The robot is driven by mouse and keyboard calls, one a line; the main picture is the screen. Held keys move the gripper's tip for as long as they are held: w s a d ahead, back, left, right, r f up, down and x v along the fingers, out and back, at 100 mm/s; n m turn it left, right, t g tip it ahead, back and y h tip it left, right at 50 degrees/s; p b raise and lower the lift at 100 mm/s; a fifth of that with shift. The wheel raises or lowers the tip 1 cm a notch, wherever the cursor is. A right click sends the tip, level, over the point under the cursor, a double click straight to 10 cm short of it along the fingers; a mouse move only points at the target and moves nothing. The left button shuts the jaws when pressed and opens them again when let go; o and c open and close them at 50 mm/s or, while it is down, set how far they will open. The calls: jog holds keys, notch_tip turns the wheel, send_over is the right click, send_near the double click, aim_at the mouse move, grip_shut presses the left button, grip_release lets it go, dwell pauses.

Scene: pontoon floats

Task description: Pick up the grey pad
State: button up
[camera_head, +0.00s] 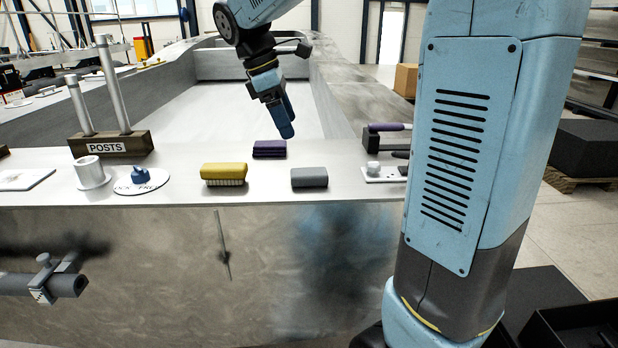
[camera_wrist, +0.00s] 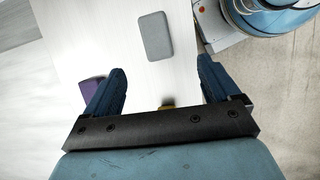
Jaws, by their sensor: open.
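The grey pad (camera_head: 309,177) is a small rounded block. It lies flat on the pale bench top near its front edge, right of a yellow brush-like block (camera_head: 223,174). My gripper (camera_head: 287,128) hangs above the bench, just behind and above the pad in the head view, and touches nothing. In the wrist view the grey pad (camera_wrist: 155,36) lies beyond the two blue fingers, near the top middle. The gripper (camera_wrist: 163,78) is open and empty there, with its fingers wide apart.
A purple block (camera_head: 269,149) lies behind, left of the pad. A white plate with a knob (camera_head: 383,172) and a dark purple-handled tool (camera_head: 388,130) sit to the right. A posts holder (camera_head: 110,146), a white cup (camera_head: 90,172) and a round label disc (camera_head: 141,182) stand left.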

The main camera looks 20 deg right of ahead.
aim_at(307, 171)
jog(key=shift+n, duration=0.5)
jog(key=x, duration=0.8)
jog(key=w+x, duration=0.1)
jog(key=x, duration=0.3)
jog(key=shift+d+f, duration=0.15)
jog(key=shift+f, duration=0.2)
jog(key=shift+s+d+f, duration=0.1)
jog(key=shift+d+f, duration=0.1)
jog(key=shift+f, duration=0.25)
jog(key=shift+f, duration=0.25)
jog(key=c, duration=1.1)
jog(key=shift+c, duration=0.2)
